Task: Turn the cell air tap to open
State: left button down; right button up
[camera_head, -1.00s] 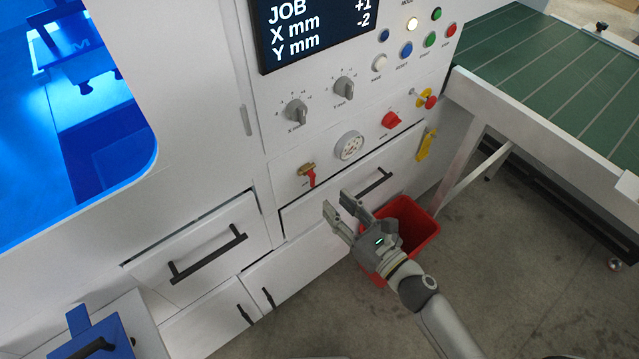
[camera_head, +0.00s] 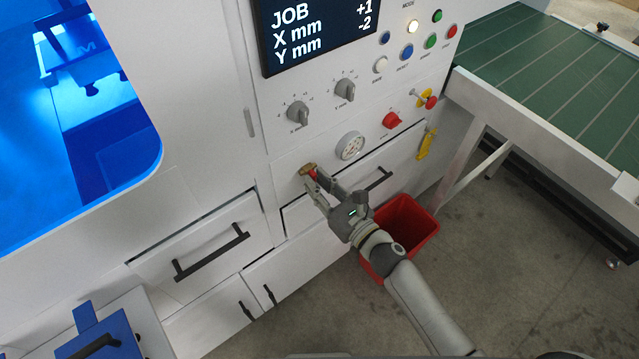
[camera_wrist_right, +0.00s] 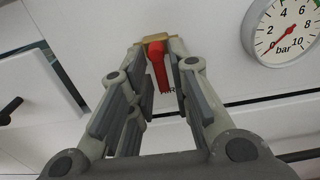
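The cell air tap has a brass body (camera_head: 307,169) on the white machine panel and a red lever (camera_wrist_right: 158,66) that hangs down in the right wrist view. My right gripper (camera_head: 316,184) is at the tap, its fingers open with one on each side of the lever. In the right wrist view the gripper (camera_wrist_right: 157,88) shows gaps between the fingers and the lever, with the brass body just past the fingertips. The lever is partly covered by the fingers in the head view. My left gripper is not in view.
A pressure gauge (camera_head: 350,146) is right of the tap; its needle reads near 0 bar in the right wrist view (camera_wrist_right: 287,28). A red rotary switch (camera_head: 392,120) sits farther right. A drawer handle (camera_head: 379,180) and a red bin (camera_head: 413,226) are close to my right arm.

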grip_shut()
jog(key=shift+f+n, duration=0.1)
jog(key=shift+n, duration=0.3)
jog(key=n+b, duration=0.1)
jog(key=n, duration=0.4)
jog(key=d+r+n+b, duration=0.1)
jog(key=n+b, duration=0.1)
jog(key=n, duration=0.4)
jog(key=w+n+b, duration=0.1)
jog(key=n+b, duration=0.1)
jog(key=n, duration=0.4)
jog(key=shift+d+r, duration=0.15)
jog(key=shift+r, duration=0.15)
jog(key=shift+o, duration=2.2)
grip_release()
jog(key=shift+r, duration=0.1)
